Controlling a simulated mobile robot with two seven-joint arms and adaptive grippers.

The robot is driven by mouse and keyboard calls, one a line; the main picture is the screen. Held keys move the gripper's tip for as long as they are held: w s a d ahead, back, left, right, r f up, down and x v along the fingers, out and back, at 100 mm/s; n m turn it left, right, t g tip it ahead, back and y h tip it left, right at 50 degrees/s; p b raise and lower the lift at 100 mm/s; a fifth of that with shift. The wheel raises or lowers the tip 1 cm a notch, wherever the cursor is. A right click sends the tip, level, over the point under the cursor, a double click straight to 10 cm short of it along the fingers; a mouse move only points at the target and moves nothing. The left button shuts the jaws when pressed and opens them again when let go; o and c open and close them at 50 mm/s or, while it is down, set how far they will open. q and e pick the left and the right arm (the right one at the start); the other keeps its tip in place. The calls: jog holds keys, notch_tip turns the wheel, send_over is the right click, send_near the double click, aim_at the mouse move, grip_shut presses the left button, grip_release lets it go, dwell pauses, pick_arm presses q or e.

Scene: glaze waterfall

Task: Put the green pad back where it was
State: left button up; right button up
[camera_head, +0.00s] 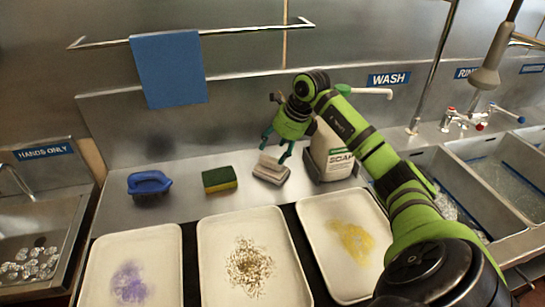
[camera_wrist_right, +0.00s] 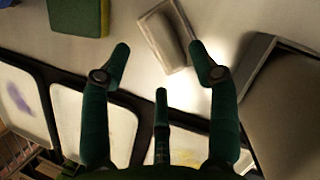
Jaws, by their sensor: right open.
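The green pad appears to be the sponge (camera_head: 219,179), dark green on top with a yellow side. It lies on the steel ledge between the blue brush and a grey-beige block. It also shows at the top left of the right wrist view (camera_wrist_right: 78,14). My right gripper (camera_head: 277,147) is open and empty, pointing down above the grey-beige block (camera_head: 271,171), to the right of the sponge. My left gripper is out of view.
A blue brush (camera_head: 149,183) lies left of the sponge. A white soap jug (camera_head: 332,152) stands close right of my gripper. A blue cloth (camera_head: 168,69) hangs on a rail.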

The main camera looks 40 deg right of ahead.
jog(key=b+v, duration=0.1)
jog(key=v, duration=0.7)
